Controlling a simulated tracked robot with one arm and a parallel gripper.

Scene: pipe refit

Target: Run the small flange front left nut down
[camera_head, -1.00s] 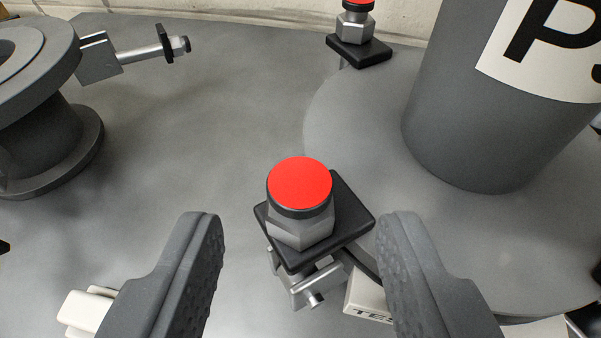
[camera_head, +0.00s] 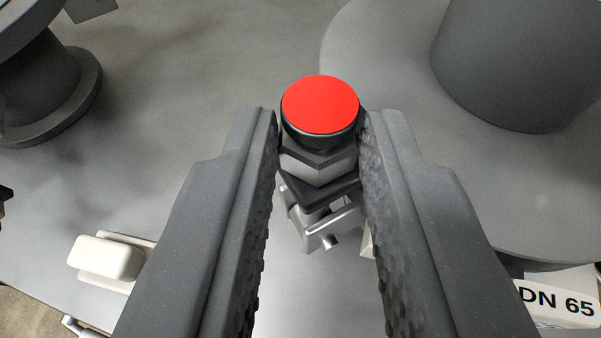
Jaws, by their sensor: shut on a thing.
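The nut (camera_head: 318,165) is a silver hexagon with a black collar and a red round cap (camera_head: 320,104) on top. It sits above a dark square plate (camera_head: 322,190) at the edge of the round grey flange (camera_head: 400,170). My gripper (camera_head: 319,122) is shut on the nut, one finger on each side, close under the red cap. The fingers hide the sides of the nut and much of the plate. A silver bolt part with a cross pin (camera_head: 328,228) shows below the plate.
A thick grey pipe (camera_head: 510,65) rises from the flange at the right. A "DN 65" label (camera_head: 558,303) is at the lower right. A grey flanged spool (camera_head: 45,95) stands at the upper left. A white block (camera_head: 105,257) lies at the lower left.

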